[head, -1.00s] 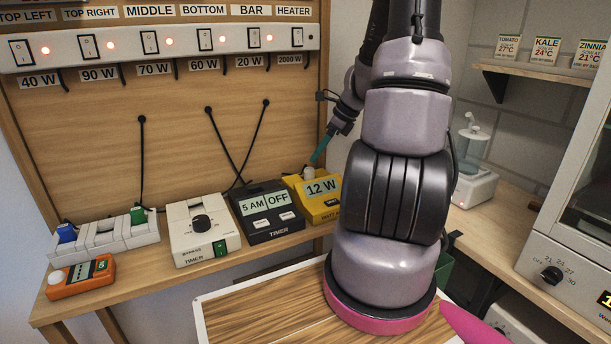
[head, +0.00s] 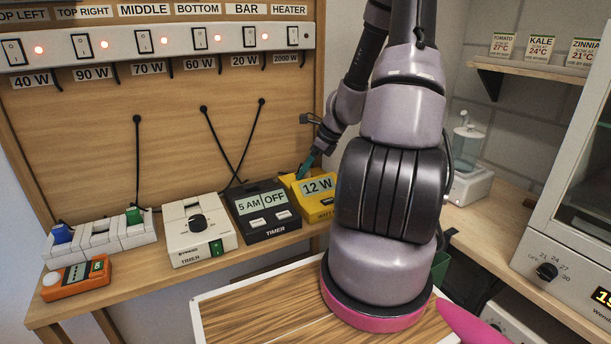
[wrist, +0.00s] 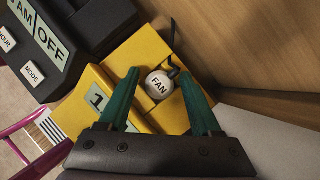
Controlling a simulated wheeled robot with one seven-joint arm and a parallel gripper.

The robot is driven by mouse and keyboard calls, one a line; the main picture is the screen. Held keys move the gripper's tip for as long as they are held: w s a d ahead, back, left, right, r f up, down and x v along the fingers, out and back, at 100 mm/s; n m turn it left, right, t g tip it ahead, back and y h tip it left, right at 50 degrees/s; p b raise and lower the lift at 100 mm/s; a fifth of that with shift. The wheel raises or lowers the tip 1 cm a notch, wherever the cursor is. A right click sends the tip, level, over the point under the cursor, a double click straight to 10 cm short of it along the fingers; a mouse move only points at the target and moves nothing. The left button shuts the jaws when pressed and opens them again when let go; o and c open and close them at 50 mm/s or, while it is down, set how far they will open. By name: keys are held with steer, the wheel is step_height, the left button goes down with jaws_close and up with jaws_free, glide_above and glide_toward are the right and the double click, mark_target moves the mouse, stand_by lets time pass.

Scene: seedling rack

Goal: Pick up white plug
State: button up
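The white plug (wrist: 159,84), round and marked FAN, sits in the top of the yellow meter box (wrist: 143,52) in the wrist view, with a dark cord leading from it. My gripper (wrist: 158,80) is open, its two teal fingers on either side of the plug. I cannot tell whether the fingers touch it. In the head view the yellow meter (head: 316,208) reads 12 W, and my gripper (head: 306,166) is at its back part. The plug is hard to make out there behind the fingers.
A black timer (head: 263,210) reading 5 AM OFF stands close left of the meter. A white timer (head: 198,229), a white power strip (head: 100,239) and an orange meter (head: 77,278) stand further left. The wooden back wall (wrist: 275,101) is close to my gripper.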

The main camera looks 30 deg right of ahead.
jaws_close()
steer(key=shift+r, duration=0.15)
